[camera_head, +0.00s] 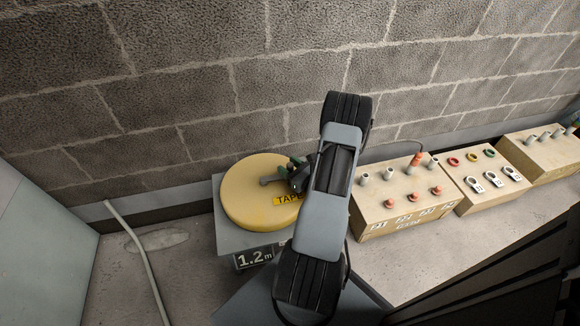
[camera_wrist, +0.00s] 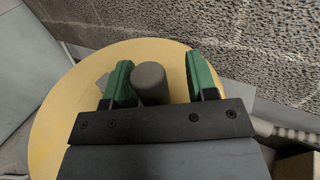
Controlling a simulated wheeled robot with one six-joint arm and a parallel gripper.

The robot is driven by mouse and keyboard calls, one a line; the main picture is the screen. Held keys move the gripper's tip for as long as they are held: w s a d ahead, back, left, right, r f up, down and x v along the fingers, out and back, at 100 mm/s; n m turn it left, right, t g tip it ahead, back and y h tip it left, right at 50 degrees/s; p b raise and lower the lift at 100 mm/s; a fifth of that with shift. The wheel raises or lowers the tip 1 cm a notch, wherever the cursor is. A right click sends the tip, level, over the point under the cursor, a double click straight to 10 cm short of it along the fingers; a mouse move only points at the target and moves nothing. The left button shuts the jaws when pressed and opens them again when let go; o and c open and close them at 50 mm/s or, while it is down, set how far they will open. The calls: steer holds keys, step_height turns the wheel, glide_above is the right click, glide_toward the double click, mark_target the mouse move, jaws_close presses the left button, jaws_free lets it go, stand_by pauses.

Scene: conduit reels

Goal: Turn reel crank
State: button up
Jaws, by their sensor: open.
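A round yellow tape reel (camera_head: 247,204) lies flat on a grey stand marked 1.2 m, in front of the block wall. Its crank (camera_head: 272,180) shows as a short grey piece on top, partly hidden by my gripper (camera_head: 300,172). In the wrist view the grey crank knob (camera_wrist: 150,82) stands between the two green fingers of my gripper (camera_wrist: 160,84). The fingers are open, with a gap on the right side of the knob and the left finger close to it. I cannot tell whether the left finger touches it. The yellow reel (camera_wrist: 62,112) fills the background.
A wooden box (camera_head: 400,208) with several pegs stands right of the reel. Other boxes (camera_head: 478,196) follow along the wall. A pale pipe (camera_head: 140,250) rises from the floor at left. The floor between is bare.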

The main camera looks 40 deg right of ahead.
steer(key=s+p, duration=0.2)
steer(key=s, duration=1.2)
steer(key=shift+p, duration=0.4)
steer(key=shift+w+d, duration=0.1)
